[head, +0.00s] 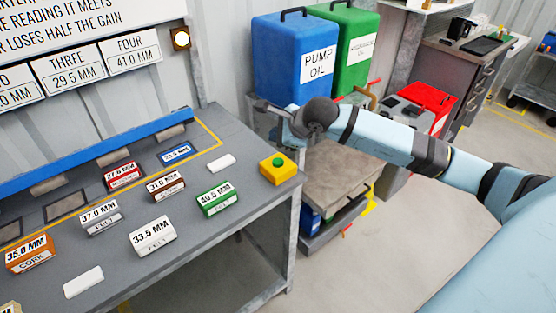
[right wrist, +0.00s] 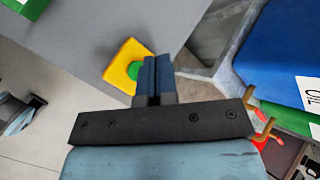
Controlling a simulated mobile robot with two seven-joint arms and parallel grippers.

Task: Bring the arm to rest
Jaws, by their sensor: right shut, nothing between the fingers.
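My right arm (head: 385,135) reaches in from the right in the head view. Its right gripper (head: 262,107) is above and beyond the right end of the grey workbench (head: 255,212), in front of the blue pump oil container. In the right wrist view the two dark fingers of this gripper (right wrist: 153,72) are together, with nothing between them. Beyond them a yellow box with a green button (right wrist: 128,67) partly shows, on the bench corner; it also shows in the head view (head: 279,167), apart from the gripper. My left gripper is in neither view.
Labelled blocks, among them a green one (head: 217,199) and a white one (head: 152,236), stand on the bench. A blue rail (head: 90,152) runs along its back. Blue (head: 285,70) and green (head: 360,45) containers stand behind my gripper. Open floor lies at front right.

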